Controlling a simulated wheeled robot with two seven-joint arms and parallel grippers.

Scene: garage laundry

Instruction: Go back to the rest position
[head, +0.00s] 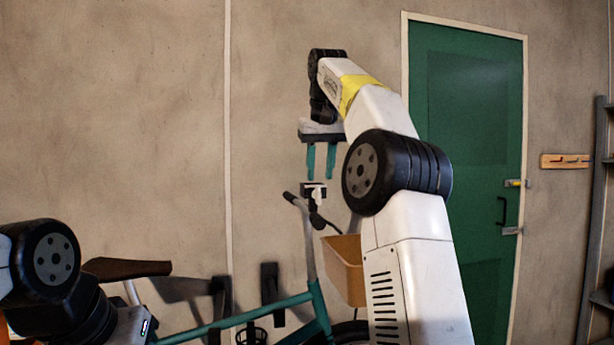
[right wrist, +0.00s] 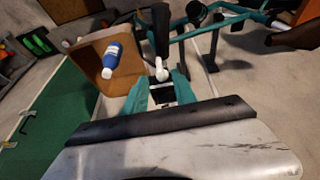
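My right gripper (head: 321,163) is raised in the middle of the head view, in front of the wall. Its two teal fingers point down and stand apart, with nothing between them in that view. It also shows in the right wrist view (right wrist: 160,92), with both fingers spread. Just below the fingertips is a small dark item with a white part (head: 314,192), near the bicycle's handlebar. I cannot tell whether the fingers touch it. My left arm shows at the lower left of the head view; its gripper fingers are out of the picture.
A teal bicycle (head: 318,303) stands below, with a tan basket (head: 344,268) at its front. A blue bottle (right wrist: 112,56) lies in the basket. A green door (head: 466,185) is at the right, with a wooden rack (head: 565,161) and grey shelving (head: 594,215) beyond. Upper left is bare wall.

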